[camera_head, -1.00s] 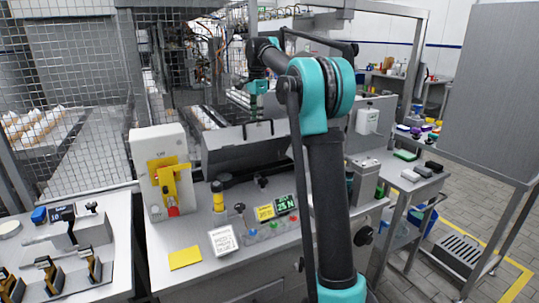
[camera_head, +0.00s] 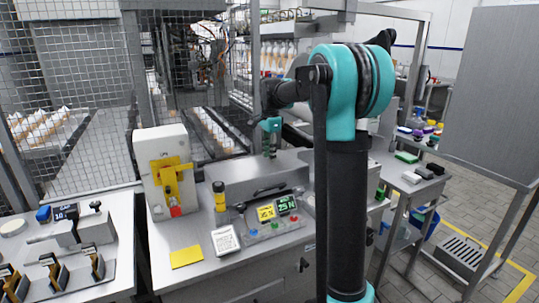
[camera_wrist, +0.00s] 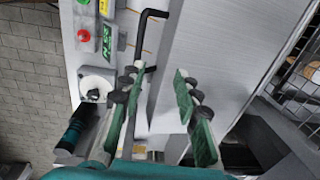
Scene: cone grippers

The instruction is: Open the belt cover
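The belt cover (camera_head: 235,178) is a grey metal panel at the back of the console, with a black bar handle (camera_head: 268,189) along its front. It lies low, and the belt (camera_head: 215,130) shows behind it. In the wrist view the cover (camera_wrist: 205,55) is a broad grey sheet, with the bent black handle (camera_wrist: 151,13) at its left edge. My gripper (camera_head: 270,150) points down above the cover's right part. In the wrist view my gripper (camera_wrist: 155,80) has its green-padded fingers apart, with nothing held between them. Contact with the cover cannot be told.
The console carries a yellow-marked box (camera_head: 160,160), a yellow-topped post (camera_head: 219,195), small displays (camera_head: 286,204) and coloured buttons. A wire fence (camera_head: 75,100) stands at the left. A side table (camera_head: 415,185) with small items is at the right.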

